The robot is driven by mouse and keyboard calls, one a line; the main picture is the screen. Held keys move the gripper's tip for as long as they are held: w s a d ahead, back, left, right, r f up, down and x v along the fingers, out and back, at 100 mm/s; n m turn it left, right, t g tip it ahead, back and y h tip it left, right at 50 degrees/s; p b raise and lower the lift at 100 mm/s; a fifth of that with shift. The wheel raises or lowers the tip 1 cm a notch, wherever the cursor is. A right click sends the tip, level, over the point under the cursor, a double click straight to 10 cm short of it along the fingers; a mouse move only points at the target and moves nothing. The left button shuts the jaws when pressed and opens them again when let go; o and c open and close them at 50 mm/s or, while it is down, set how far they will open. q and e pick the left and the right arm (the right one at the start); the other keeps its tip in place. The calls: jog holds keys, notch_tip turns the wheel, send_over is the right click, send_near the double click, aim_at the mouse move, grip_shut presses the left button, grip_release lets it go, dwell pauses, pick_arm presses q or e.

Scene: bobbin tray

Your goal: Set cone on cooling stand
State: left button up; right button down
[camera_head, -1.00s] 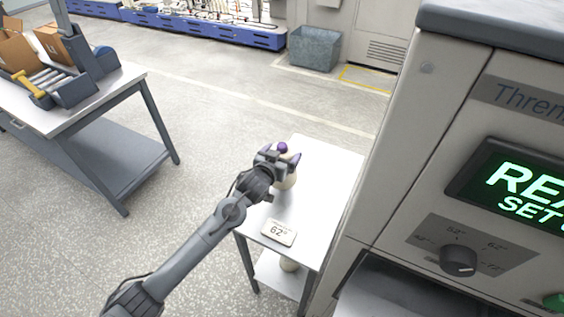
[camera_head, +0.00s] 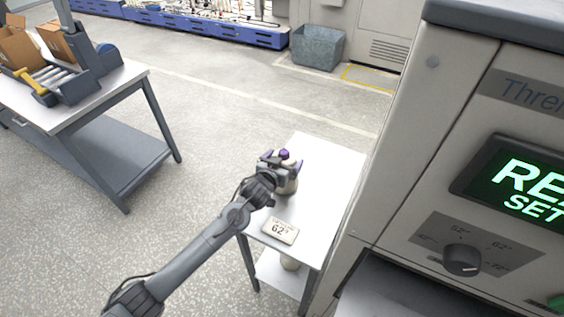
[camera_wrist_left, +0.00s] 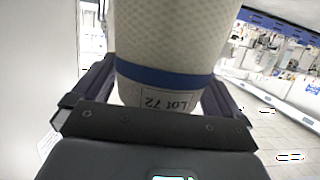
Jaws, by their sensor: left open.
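In the left wrist view the cone (camera_wrist_left: 175,40) fills the upper middle, with a blue band and an upside-down "LOT 72" label. My left gripper (camera_head: 282,162) is at the cone in the head view. In the left wrist view my left gripper (camera_wrist_left: 158,88) is open, one finger on each side of the cone. The cone's base and any stand beneath it are mostly hidden by my gripper. My right gripper is out of view.
A large machine (camera_head: 400,150) with a dial and green display stands close on the right. A workbench (camera_head: 130,80) is at left, with clear floor between.

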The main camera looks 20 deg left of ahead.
pick_arm(q)
jog(key=shift+r, duration=0.15)
jog(key=d+p+v, duration=0.1)
jog(key=v, duration=1)
jog(key=s+f+g, duration=0.3)
jog(key=s, duration=0.8)
jog(key=s+f+m+g, duration=0.1)
jog(key=s+f+g, duration=0.3)
jog(key=s, duration=0.7)
jog(key=s+f+g, duration=0.4)
jog(key=s, duration=0.7)
jog(key=shift+a+y, duration=0.3)
jog(key=shift+a, duration=0.1)
jog(key=shift+s+p, duration=0.15)
jog(key=shift+p, duration=0.25)
